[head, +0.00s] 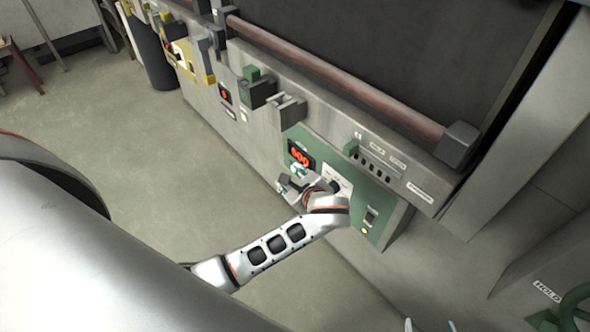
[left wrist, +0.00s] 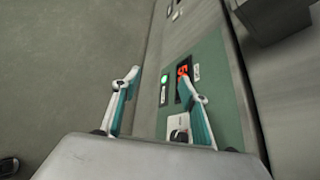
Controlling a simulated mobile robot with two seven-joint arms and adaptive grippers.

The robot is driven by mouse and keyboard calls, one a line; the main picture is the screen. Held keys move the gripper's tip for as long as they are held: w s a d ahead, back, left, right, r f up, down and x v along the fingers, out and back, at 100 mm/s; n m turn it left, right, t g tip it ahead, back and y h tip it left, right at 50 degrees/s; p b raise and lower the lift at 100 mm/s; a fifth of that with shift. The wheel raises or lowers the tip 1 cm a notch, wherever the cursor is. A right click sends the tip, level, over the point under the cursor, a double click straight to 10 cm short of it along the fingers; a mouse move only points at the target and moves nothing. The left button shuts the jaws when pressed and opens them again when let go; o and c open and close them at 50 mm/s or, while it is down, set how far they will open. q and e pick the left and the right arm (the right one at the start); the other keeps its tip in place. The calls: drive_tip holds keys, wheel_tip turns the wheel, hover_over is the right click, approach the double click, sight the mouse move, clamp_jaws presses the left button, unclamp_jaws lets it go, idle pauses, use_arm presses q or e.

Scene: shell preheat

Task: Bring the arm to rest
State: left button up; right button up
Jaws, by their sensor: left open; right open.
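My left arm comes in from the lower left in the head view. Its gripper (head: 294,184) is by the green control panel (head: 385,205), just below the red-digit display (head: 301,156). The wrist hides part of this gripper and the panel. In the left wrist view the gripper (left wrist: 160,78) is open with teal pads and nothing between its fingers. The panel (left wrist: 222,85) lies beyond the fingers, with its red display (left wrist: 184,72) partly hidden by the right finger. I cannot tell whether the gripper touches the panel. Two tips of my right gripper (head: 430,325) show apart at the bottom edge.
A long reddish bar (head: 335,75) runs along the machine front above the panel. A bracket (head: 287,110) and several fittings stick out farther left. A green handwheel (head: 572,310) is at the lower right. The floor (head: 150,140) left of the machine is clear.

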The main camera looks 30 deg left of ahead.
use_arm(q)
drive_tip(key=s+d+f+n+h, duration=0.3)
drive_tip(key=s+f+h, duration=0.15)
drive_tip(key=f, duration=0.25)
drive_tip(key=s+d+f+n+h, duration=0.3)
drive_tip(key=s+f, duration=0.2)
drive_tip(key=f, duration=0.1)
drive_tip(key=s+d+r+n+t+h, duration=0.1)
drive_tip(key=s+r+n+t+h, duration=0.1)
drive_tip(key=s+n, duration=0.8)
drive_tip(key=shift+d+r+t+h, duration=0.3)
drive_tip(key=shift+t+h, duration=0.2)
drive_tip(key=shift+h, duration=0.75)
drive_tip(key=shift+o, duration=0.3)
drive_tip(key=shift+f, duration=0.1)
